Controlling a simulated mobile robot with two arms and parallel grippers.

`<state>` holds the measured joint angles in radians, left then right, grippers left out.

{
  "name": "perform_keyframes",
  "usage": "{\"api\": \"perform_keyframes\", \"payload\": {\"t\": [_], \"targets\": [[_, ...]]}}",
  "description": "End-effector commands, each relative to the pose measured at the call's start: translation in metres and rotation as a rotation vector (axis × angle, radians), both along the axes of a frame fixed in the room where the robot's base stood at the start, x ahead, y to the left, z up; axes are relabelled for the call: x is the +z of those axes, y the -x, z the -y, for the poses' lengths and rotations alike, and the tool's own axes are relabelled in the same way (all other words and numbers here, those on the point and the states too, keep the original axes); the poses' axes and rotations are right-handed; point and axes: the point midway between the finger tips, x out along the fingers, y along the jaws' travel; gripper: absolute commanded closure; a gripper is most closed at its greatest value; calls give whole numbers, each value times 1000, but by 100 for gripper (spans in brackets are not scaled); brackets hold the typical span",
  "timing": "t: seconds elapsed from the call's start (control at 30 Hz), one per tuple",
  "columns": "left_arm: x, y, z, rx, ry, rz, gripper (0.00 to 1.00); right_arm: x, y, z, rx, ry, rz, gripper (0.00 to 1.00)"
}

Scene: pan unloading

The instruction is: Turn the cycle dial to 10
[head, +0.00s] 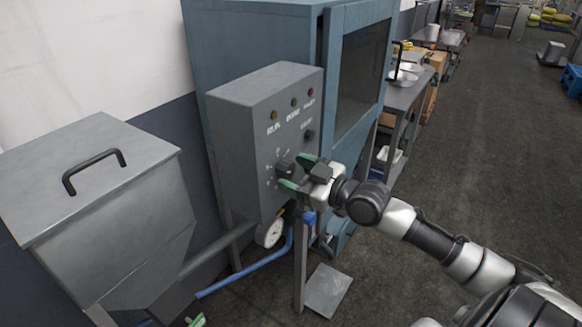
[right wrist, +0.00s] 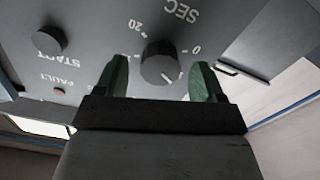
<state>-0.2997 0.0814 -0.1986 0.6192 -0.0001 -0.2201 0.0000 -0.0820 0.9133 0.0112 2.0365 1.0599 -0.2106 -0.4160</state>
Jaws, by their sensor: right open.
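The cycle dial (head: 283,167) is a dark knob on the front of the grey control box (head: 240,150). In the right wrist view the dial (right wrist: 158,62) sits between the two green fingertips of my right gripper (right wrist: 158,80). The gripper is open, with a gap on each side of the dial. In the head view my right gripper (head: 298,172) is at the panel, around the dial. A white mark on the knob points lower right in the wrist view; "20", "0" and "SEC" are readable around it. A green tip at the bottom left seems to be my left gripper (head: 196,320), mostly cut off.
A start button (right wrist: 50,40) and a fault light (right wrist: 59,91) are near the dial. A blue cabinet (head: 260,35) stands behind the box. A grey hopper (head: 95,190) is at left.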

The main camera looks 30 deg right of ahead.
Motion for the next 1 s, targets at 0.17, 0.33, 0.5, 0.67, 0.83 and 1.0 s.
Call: {"api": "perform_keyframes", "payload": {"t": [0.17,0.33,0.5,0.67,0.83,1.0], "targets": [[5,0,0,0,0,-1,100,1,-11,-5,1,-1,0,31],[5,0,0,0,0,-1,100,0,-13,-6,3,1,0,31],[5,0,1,0,1,-1,100,0,-13,-6,2,1,0,31],[5,0,1,0,2,0,100,0,-13,-6,2,1,0,55],[5,0,2,-1,3,-1,100,0,-13,-6,2,1,0,80],[5,0,2,-1,3,-1,100,0,-13,-6,2,-7,-4,80]]}}
